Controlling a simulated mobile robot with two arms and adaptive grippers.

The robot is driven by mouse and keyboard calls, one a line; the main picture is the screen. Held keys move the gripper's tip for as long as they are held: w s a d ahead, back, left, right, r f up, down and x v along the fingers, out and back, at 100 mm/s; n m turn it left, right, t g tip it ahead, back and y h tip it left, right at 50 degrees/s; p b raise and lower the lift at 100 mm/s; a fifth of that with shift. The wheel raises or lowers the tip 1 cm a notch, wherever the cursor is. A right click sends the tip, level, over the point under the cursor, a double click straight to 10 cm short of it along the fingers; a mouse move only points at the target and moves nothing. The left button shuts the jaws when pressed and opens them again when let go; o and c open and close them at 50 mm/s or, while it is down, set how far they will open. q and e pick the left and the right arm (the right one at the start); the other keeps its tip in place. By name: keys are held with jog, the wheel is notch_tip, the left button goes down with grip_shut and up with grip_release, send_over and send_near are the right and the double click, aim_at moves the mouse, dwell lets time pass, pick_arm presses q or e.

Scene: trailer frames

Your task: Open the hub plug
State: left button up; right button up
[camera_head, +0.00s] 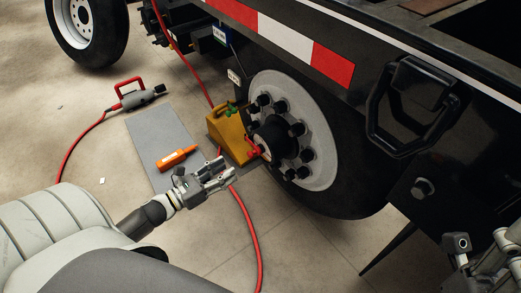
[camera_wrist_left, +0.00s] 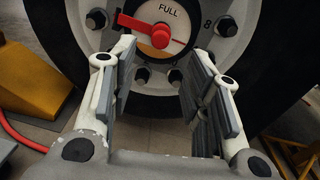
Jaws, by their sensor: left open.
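The red hub plug (camera_wrist_left: 160,36) sits at the centre of the wheel hub, on a round sight face marked "FULL", with its thin red arm pointing left in the left wrist view. In the head view the plug (camera_head: 253,151) is a small red piece at the front of the black hub (camera_head: 273,136). My left gripper (camera_head: 229,173) is open and empty, in front of and a little below the plug. In the left wrist view its fingers (camera_wrist_left: 164,58) stand apart below the plug, which shows beyond them. Part of my right gripper (camera_head: 478,250) is cut off at the lower right.
A yellow wheel chock (camera_head: 228,137) stands left of the tyre (camera_head: 345,200). A grey mat (camera_head: 150,137) holds an orange tool (camera_head: 176,159). A red hose (camera_head: 247,225) crosses the floor. The trailer frame (camera_head: 430,75) overhangs the wheel.

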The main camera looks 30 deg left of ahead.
aim_at(249, 156)
pick_arm(q)
jog(key=b+x, duration=0.3)
jog(key=x, duration=0.7)
jog(key=shift+w, duration=0.15)
grip_shut()
